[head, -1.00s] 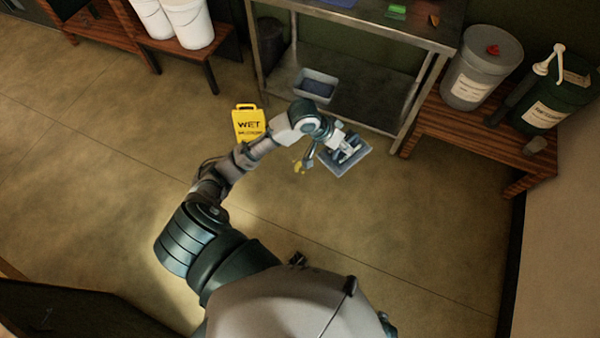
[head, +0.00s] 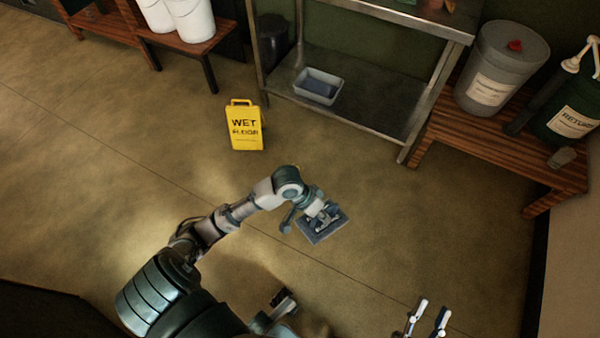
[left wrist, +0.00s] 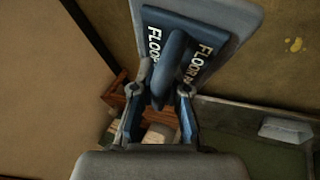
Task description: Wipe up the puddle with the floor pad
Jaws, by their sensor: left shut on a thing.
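My left gripper (head: 315,211) is shut on the handle of the grey floor pad (head: 341,219). In the left wrist view the jaws (left wrist: 159,95) hold the blue handle, and "FLOOR" lettering shows on the pad (left wrist: 225,20). The pad is over the open floor in front of the metal table; its exact height is unclear. A small yellow spot of the puddle (left wrist: 293,45) shows on the floor in the left wrist view, apart from the pad. I cannot clearly make out the puddle in the head view. My right gripper (head: 432,305) is open and empty at the bottom right.
A yellow wet-floor sign (head: 244,127) stands left of the metal table (head: 375,115). A grey tub (head: 318,87) sits on its lower shelf. A wooden bench (head: 470,145) at the right holds a grey bucket (head: 500,65) and a green pump bucket (head: 568,115). The middle floor is clear.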

